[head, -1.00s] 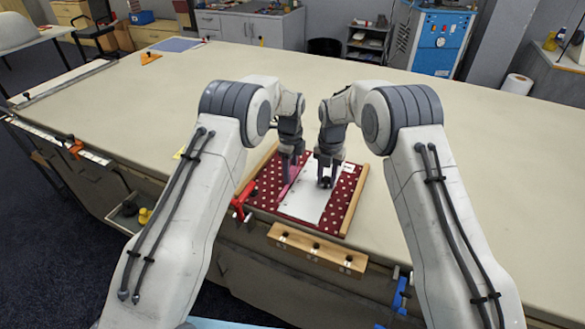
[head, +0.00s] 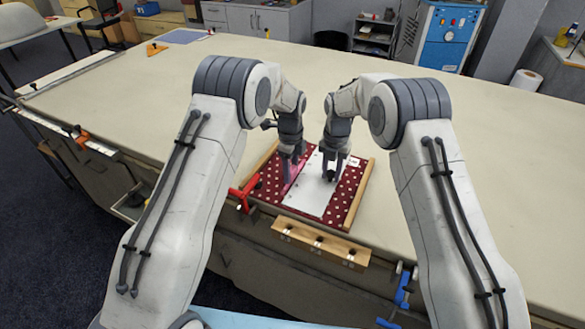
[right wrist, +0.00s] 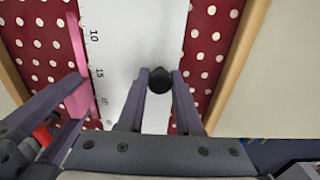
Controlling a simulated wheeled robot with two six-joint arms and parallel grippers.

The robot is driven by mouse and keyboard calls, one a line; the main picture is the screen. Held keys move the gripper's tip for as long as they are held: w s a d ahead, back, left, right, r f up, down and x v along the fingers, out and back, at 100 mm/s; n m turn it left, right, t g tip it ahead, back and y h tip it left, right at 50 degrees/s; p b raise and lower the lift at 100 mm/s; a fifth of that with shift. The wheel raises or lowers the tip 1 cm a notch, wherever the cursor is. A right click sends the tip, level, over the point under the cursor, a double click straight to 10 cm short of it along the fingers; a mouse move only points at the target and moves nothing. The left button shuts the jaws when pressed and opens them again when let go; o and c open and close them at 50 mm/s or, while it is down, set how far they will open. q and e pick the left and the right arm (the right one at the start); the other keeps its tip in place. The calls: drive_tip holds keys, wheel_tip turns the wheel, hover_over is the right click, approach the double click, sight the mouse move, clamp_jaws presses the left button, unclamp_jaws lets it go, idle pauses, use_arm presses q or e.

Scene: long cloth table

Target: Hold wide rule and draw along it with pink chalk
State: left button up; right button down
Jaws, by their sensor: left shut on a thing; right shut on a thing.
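The wide rule (head: 309,197) is a flat white plate with a dark scale along its left edge. It lies on dark red cloth with white dots (head: 346,190). My right gripper (head: 331,174) is shut on the rule's black knob (right wrist: 160,80), as the right wrist view shows. My left gripper (head: 293,168) is just left of the rule, shut on the pink chalk (right wrist: 78,88). Pink runs along the rule's scale edge in the right wrist view. I cannot tell where the chalk stops and any pink mark begins.
Wooden strips (head: 359,197) flank the cloth left and right. A red clamp (head: 244,194) grips the table edge at left, and a blue clamp (head: 402,292) is at the right. A wooden block with holes (head: 320,243) is at the front edge.

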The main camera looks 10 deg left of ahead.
sight(285, 188)
use_arm(q)
drive_tip(key=shift+s+a, duration=0.25)
drive_tip(key=shift+s, duration=0.5)
drive_tip(key=shift+s, duration=0.1)
drive_tip(key=shift+s+a+f, duration=0.1)
drive_tip(key=shift+s+a, duration=0.2)
drive_tip(key=shift+s, duration=0.55)
drive_tip(key=shift+s, duration=0.15)
drive_tip(key=shift+s+a, duration=0.3)
drive_tip(key=shift+s, duration=0.5)
drive_tip(key=shift+s, duration=0.15)
drive_tip(key=shift+s+a, duration=0.35)
drive_tip(key=shift+s, duration=0.5)
drive_tip(key=shift+s+a, duration=0.25)
drive_tip(key=shift+s, duration=0.65)
